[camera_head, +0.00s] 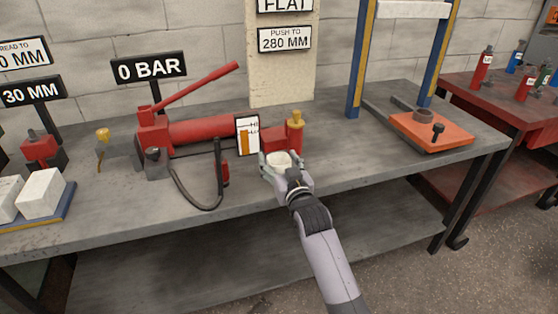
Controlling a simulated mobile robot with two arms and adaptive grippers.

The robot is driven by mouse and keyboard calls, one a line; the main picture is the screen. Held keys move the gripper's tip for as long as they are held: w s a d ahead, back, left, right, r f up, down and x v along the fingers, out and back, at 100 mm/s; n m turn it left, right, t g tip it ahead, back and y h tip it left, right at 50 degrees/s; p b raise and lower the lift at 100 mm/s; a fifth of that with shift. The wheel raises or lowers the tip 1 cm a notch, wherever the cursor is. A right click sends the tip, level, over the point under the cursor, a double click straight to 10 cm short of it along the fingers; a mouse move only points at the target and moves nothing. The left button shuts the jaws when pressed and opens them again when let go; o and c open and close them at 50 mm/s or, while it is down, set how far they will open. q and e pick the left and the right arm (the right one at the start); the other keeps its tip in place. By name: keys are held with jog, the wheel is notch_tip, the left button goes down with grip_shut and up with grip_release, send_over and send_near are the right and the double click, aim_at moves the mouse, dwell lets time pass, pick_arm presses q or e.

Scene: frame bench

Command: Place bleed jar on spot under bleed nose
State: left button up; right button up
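A small whitish open-topped cup, which looks like the bleed jar (280,160), is between the fingers of my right gripper (281,164). The fingers are on both sides of it and look closed on it. It is upright at the bench's front edge, just in front of a red block with a brass-coloured cap (295,120). I cannot tell whether its base touches the bench. The bleed nose is not clearly made out, and no marked spot shows; my gripper hides the bench there. My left gripper is not in view.
A red hand pump (200,131) with a raised lever stands left on the grey bench (340,155), its black hose hanging in front. A gauge card (247,135) stands beside the jar. White blocks (40,193) lie far left. A blue-yellow frame and orange plate (432,132) stand right.

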aim_at(284, 166)
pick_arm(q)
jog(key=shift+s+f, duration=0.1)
pick_arm(e)
jog(key=shift+o, duration=0.3)
jog(key=shift+s+b, duration=0.15)
jog(key=shift+b, duration=0.35)
jog(key=p+v, duration=0.1)
jog(key=v, duration=0.4)
jog(key=shift+d+r+p, duration=0.15)
jog(key=shift+d+p, duration=0.1)
jog(key=shift+p, duration=0.15)
pick_arm(q)
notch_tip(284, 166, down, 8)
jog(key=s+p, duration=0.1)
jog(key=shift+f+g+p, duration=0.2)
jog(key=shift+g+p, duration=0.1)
jog(key=shift+p, duration=0.05)
pick_arm(e)
jog(key=v, duration=1.2)
